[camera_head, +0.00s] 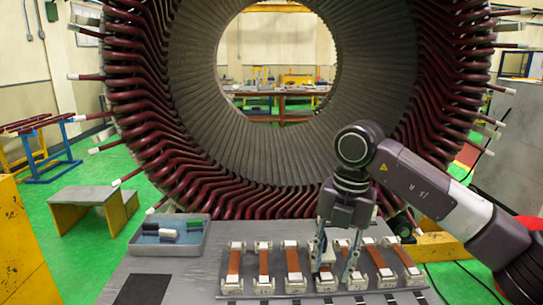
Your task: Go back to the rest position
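My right gripper (335,266) comes in from the right and points down over the grey table. Its two fingers are spread apart, in front of the row of brown strips with white end blocks. I see nothing clearly held between them, though the fingers and the pale blocks behind overlap. Whether the fingertips touch a block I cannot tell. My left gripper and arm are not in view. The large stator (395,90) with dark red coil ends stands behind the table.
A grey tray (140,248) with small blue, white and green items sits at the table's left. Several brown strips (264,263) in white holders line the table's front. A dark square (143,289) lies at front left. A yellow-legged stand (70,218) is on the green floor.

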